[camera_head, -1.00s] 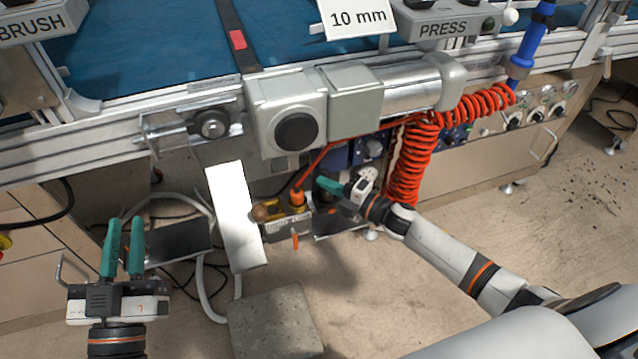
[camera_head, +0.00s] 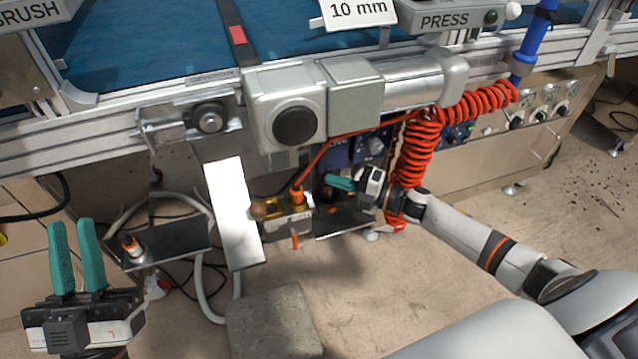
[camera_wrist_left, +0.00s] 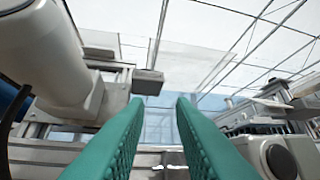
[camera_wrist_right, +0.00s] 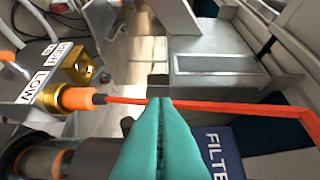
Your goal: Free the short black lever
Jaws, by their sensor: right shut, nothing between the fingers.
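I cannot clearly make out a short black lever in any view. My right gripper (camera_head: 332,182) is shut and empty, under the machine, right of the metal valve block (camera_head: 290,225) with its brass and orange fittings. In the right wrist view its fingertips (camera_wrist_right: 160,101) are together beside a thin orange hose (camera_wrist_right: 250,107), which runs from an orange fitting (camera_wrist_right: 75,97); I cannot tell whether they touch. My left gripper (camera_head: 72,224) is open and empty at the lower left. Its fingers (camera_wrist_left: 160,100) stand apart in the left wrist view.
A pale upright plate (camera_head: 232,212) stands left of the valve block. A dark shelf plate (camera_head: 175,242) carries a small orange-topped fitting (camera_head: 131,246). A coiled red hose (camera_head: 418,150) hangs right of my right gripper. A grey block (camera_head: 273,320) stands below. Floor at right is open.

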